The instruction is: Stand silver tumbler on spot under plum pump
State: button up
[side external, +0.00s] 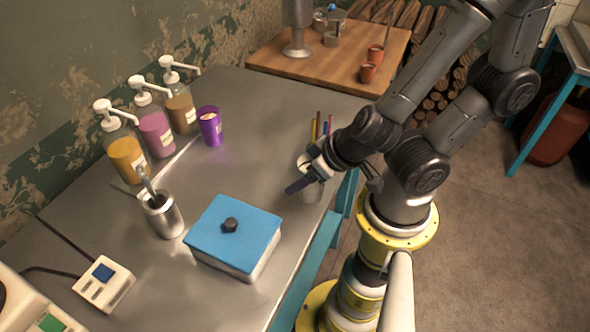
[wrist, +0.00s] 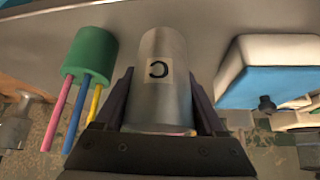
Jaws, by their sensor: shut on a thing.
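The silver tumbler (wrist: 165,100) has a pale label with a dark letter on it. My gripper (side external: 308,178) is shut on it, with one finger on each side in the wrist view (wrist: 163,112). In the side view the tumbler (side external: 312,192) is partly hidden behind the gripper at the table's right edge; I cannot tell whether it touches the table. The plum pump (side external: 156,134) is the middle of three pump bottles at the far left, well away from my gripper. I cannot make out a clear spot under its nozzle.
An orange pump (side external: 125,155) and a brown pump (side external: 182,110) flank the plum one. A purple cup (side external: 210,127) stands by the brown pump. A green pencil holder (wrist: 92,52) is beside the tumbler. The table middle is clear.

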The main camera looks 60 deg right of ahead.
jog(key=shift+s, duration=0.3)
jog(key=w+a+r+m+h, duration=0.1)
jog(key=w+r, duration=0.4)
jog(key=w, duration=0.2)
jog(key=w+a+r+m, duration=0.1)
jog(key=w+r, duration=0.4)
jog(key=w, duration=0.3)
jog(key=shift+m+g+h, duration=0.3)
jog(key=shift+m+h, duration=0.2)
jog(key=shift+m, duration=0.4)
jog(key=w+f, duration=0.3)
jog(key=w, duration=0.2)
jog(key=w+d+f, duration=0.1)
jog(key=w+f, duration=0.2)
jog(key=w, duration=0.2)
jog(key=w+f, duration=0.3)
jog(key=w, duration=0.2)
jog(key=shift+w+d, duration=0.25)
jog(key=shift+w+f, duration=0.4)
jog(key=shift+f, duration=0.05)
jog(key=shift+w+f, duration=0.15)
jog(key=shift+f, duration=1.5)
